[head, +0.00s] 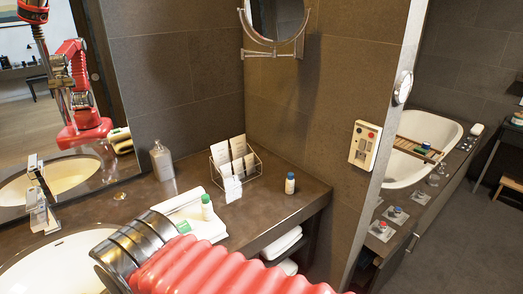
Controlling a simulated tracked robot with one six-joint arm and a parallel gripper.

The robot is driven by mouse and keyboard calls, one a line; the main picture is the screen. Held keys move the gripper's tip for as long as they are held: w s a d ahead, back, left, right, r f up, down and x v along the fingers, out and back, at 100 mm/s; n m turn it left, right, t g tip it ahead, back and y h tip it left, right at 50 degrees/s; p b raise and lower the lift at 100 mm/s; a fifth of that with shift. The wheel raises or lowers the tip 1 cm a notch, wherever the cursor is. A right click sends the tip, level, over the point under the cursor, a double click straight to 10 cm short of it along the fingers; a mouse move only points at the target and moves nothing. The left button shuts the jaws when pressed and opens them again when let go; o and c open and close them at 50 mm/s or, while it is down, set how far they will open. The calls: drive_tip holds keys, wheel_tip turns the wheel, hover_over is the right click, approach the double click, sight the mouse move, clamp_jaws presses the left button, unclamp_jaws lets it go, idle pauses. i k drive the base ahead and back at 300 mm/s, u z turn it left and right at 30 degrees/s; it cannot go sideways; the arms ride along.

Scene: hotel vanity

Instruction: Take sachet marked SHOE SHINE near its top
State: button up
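White sachets or cards stand upright in a clear wire-framed rack (250,166) in the corner of the counter. One white sachet (238,148) stands tall at the back, with others in front and to its left (220,155). Their print is too small to read, so I cannot tell which is marked SHOE SHINE. My red ribbed arm with dark metal bands crosses the bottom of the head view. My gripper does not show; nothing is seen touching the rack.
A sink (60,265) lies bottom left; dark walls close the corner behind.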

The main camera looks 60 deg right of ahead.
sight(238, 144)
drive_tip(key=z, duration=1.7)
drive_tip(key=k, duration=1.35)
drive_tip(key=z, duration=0.45)
drive_tip(key=i, duration=1.4)
drive_tip(key=z, duration=0.05)
